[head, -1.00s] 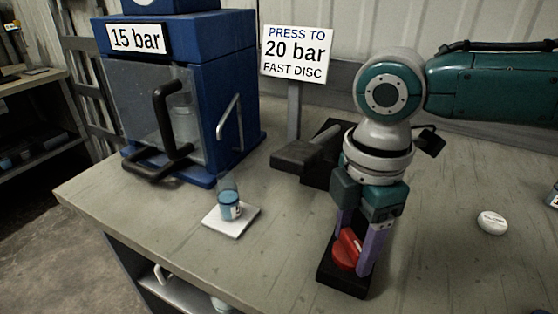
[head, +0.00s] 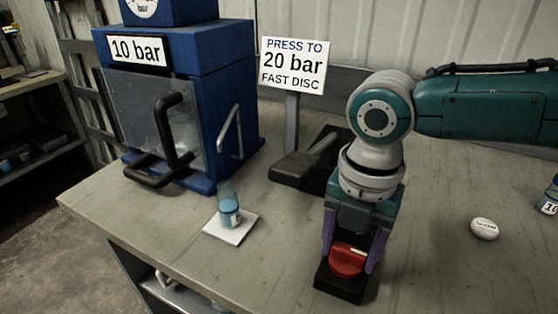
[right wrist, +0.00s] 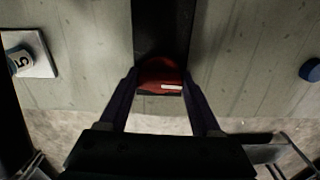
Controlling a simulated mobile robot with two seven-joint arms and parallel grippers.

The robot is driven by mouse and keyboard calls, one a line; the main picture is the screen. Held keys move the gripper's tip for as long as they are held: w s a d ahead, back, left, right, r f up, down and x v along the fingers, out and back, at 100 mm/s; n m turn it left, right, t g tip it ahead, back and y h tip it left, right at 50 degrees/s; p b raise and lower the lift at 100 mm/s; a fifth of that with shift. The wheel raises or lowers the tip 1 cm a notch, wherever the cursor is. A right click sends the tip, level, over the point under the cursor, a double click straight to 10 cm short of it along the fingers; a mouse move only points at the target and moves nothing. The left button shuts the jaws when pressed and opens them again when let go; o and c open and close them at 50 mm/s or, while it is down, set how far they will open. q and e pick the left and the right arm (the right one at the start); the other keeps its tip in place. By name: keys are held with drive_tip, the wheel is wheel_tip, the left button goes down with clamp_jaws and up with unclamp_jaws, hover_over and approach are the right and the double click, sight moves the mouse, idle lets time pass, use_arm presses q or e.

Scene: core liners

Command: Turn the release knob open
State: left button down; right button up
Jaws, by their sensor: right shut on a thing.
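The red release knob (head: 347,260) sits on a black base (head: 340,285) near the table's front edge. It also shows in the right wrist view (right wrist: 160,74), with a white mark on it. My right gripper (head: 350,264) points down at the knob, with one purple finger at each side, shut on it. In the right wrist view my right gripper (right wrist: 160,92) has its fingertips at the knob's two sides. The blue press (head: 205,100) carries a sign (head: 136,50) reading 10 bar. My left gripper is not in view.
A white sign (head: 293,65) reads press to 20 bar, fast disc. A black pedal-like lever (head: 295,168) lies behind the knob. A white disc (head: 484,229) lies to the right.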

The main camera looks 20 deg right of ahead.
drive_tip(key=shift+a+n, duration=0.1)
drive_tip(key=shift+n, duration=0.3)
drive_tip(key=o, duration=1.4)
